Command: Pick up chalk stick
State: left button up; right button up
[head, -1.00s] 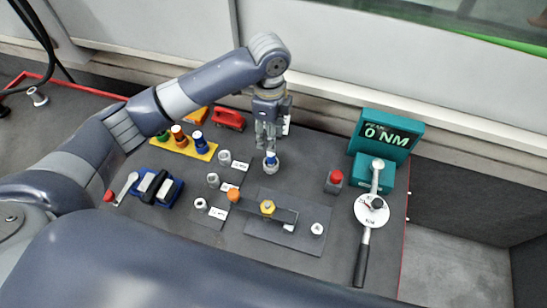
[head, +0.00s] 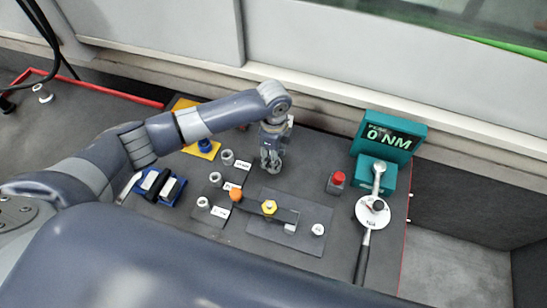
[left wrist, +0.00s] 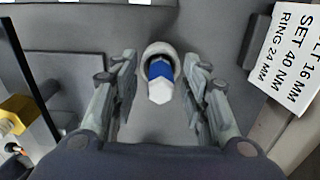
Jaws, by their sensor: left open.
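The chalk stick (left wrist: 160,92) shows in the left wrist view as a short white piece with a blue band, standing in a round pale holder (left wrist: 160,49). My left gripper (left wrist: 160,75) is open, with one finger on each side of the chalk and a visible gap on both sides. In the head view my left gripper (head: 270,163) points down at the dark table and hides the chalk and its holder. My right gripper is in neither view.
A red button (head: 337,178), a torque wrench (head: 364,245) and a teal display (head: 388,140) are to the right.

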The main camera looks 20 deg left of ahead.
pick_arm(q)
grip_shut()
dwell(0.3)
notch_tip(320, 180, up, 10)
jog(key=shift+f+b, duration=0.1)
jog(key=shift+b, duration=0.5)
